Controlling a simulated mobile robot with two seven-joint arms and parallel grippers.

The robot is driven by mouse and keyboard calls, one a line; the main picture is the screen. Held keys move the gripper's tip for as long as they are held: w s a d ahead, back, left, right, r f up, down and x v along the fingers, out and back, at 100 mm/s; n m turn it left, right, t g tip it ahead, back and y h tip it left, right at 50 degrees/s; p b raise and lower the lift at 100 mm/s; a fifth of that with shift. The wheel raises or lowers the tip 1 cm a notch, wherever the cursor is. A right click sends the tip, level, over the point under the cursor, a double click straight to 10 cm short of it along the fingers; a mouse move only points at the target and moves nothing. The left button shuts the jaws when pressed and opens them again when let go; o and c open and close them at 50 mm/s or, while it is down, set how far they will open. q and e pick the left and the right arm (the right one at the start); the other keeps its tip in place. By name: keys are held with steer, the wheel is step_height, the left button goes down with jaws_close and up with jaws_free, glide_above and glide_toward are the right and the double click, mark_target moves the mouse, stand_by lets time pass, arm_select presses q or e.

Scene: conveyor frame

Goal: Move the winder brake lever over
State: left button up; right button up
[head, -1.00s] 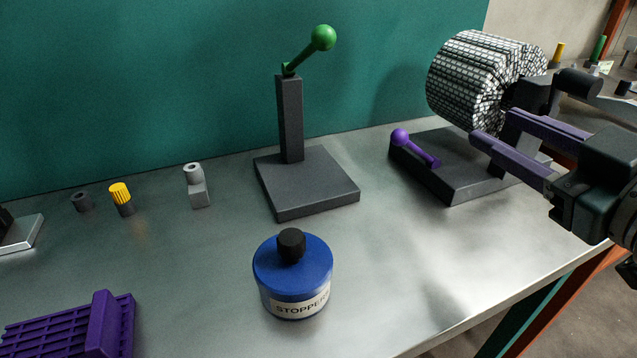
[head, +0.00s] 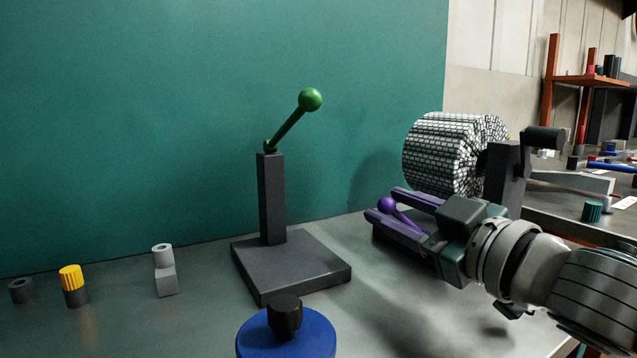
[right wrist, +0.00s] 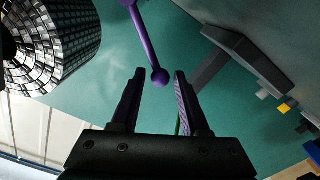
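The winder carries a black-and-white patterned roll (head: 445,152) on a dark frame at the right of the table. Its brake lever is a purple rod with a ball end (head: 387,205), low in front of the roll and leaning up to the left. My right gripper (head: 383,203) is open, with one purple finger on each side of the ball in the head view. In the right wrist view the lever's ball (right wrist: 159,76) sits in the gap at the fingertips, with space on both sides. The lever's base is mostly hidden behind the gripper. My left gripper is out of view.
A green-ball lever (head: 310,99) stands on a dark post and base plate (head: 290,268) left of the winder. A blue stopper pot (head: 285,338) is in front. Small grey and yellow parts (head: 71,278) lie at the left. A teal wall closes the back.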

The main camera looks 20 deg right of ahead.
steer(key=shift+c, duration=0.7)
jaws_close()
steer(key=shift+d+r+p, duration=0.9)
steer(key=shift+d+p, duration=0.1)
steer(key=shift+p, duration=0.05)
